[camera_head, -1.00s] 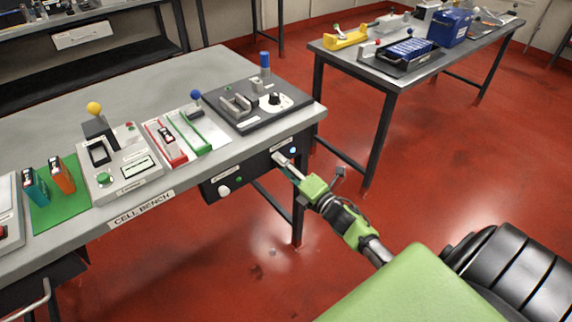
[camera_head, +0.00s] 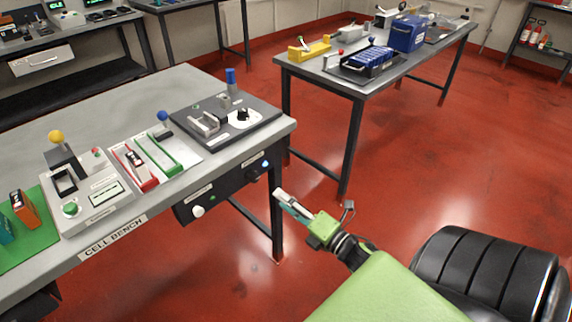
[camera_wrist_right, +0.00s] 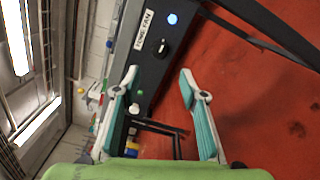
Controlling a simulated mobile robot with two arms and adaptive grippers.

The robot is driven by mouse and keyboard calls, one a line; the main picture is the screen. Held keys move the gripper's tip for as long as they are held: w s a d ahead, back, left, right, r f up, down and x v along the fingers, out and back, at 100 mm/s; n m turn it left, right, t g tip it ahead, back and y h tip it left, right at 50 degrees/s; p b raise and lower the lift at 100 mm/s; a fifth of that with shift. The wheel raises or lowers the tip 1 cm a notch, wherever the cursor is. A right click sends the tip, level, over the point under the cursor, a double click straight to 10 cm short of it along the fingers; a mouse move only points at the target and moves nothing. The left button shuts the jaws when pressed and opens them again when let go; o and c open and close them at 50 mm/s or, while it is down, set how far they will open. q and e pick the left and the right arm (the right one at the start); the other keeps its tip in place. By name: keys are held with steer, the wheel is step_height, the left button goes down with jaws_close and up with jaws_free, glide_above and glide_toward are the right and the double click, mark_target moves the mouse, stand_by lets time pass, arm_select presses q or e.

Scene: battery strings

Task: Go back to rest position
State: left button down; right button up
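My right gripper (camera_head: 283,199) is in front of the cell bench (camera_head: 170,92), to the right of the dark panel under its front edge. In the right wrist view its two teal-lined fingers (camera_wrist_right: 160,82) stand wide apart with nothing between them. The dark panel (camera_head: 228,186) carries knobs and a lit blue light; it also shows in the right wrist view (camera_wrist_right: 152,72), labelled "FUME FAN". The gripper appears clear of the panel. My left gripper is in no view.
The bench holds a tester with a yellow knob (camera_head: 92,192), red and green trays (camera_head: 158,156), a dark fixture plate (camera_head: 262,121) and a green mat (camera_head: 38,245). A second table (camera_head: 388,77) stands at the back right. Red floor to the right is free.

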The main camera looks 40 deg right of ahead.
stand_by(0.4)
steer(key=s+a+f+m+g+h, duration=0.1)
steer(key=s+f+m+g, duration=0.25)
steer(key=f, duration=0.75)
steer(key=s+a+f+m+g+h, duration=0.15)
steer(key=s+f+m, duration=0.35)
steer(key=f, duration=0.5)
steer(key=s+a+f+m+g, duration=0.2)
steer(key=s+f+m+g, duration=0.15)
steer(key=f, duration=0.75)
steer(key=s+a+f+m+g, duration=0.2)
steer(key=s+f, duration=0.3)
steer(key=s, duration=0.4)
steer(key=s+a+f+m+g+p, duration=0.1)
steer(key=s+a+f+m+g, duration=0.2)
steer(key=s, duration=0.6)
steer(key=s+a+f+m+g, duration=0.3)
steer(key=s+a+f, duration=0.2)
steer(key=s, duration=0.5)
step_height(320, 180, down, 3)
steer(key=shift+a+r+y, duration=0.2)
steer(key=shift+a+y, duration=0.05)
steer(key=shift+y, duration=0.2)
